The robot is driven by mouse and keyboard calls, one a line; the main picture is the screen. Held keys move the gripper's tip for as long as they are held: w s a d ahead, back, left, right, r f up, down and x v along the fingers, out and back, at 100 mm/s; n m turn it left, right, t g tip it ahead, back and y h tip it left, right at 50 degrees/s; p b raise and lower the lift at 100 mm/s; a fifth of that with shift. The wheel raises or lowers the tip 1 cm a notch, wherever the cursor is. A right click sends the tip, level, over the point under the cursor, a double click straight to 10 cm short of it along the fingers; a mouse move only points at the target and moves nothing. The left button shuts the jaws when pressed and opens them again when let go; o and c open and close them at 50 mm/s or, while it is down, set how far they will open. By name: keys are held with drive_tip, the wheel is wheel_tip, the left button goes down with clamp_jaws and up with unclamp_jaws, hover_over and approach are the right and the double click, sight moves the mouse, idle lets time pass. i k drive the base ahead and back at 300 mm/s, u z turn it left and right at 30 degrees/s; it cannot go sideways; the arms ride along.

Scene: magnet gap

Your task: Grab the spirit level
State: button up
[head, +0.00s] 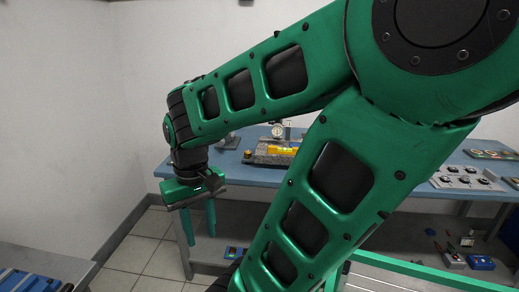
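The spirit level looks like the yellow bar (282,150) lying on a dark grey block on the blue bench, near the middle of the head view. My arm covers part of the bench just to its right. My gripper (200,228) hangs down in front of the bench's near edge, left of and below the yellow bar. Its two green fingers are apart with nothing visible between them. It is well clear of the yellow bar.
The grey block (264,159) sits on the blue bench (230,172). A dial gauge (277,131) stands behind the bar. A panel with knobs (468,179) is at the right. A lower shelf (222,247) holds small items. Another surface with blue items (30,285) is at the lower left.

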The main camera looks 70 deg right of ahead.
sight(271, 149)
drive_tip(key=i, duration=0.75)
drive_tip(key=z, duration=3.05)
drive_tip(key=i, duration=0.5)
drive_tip(key=u, duration=0.05)
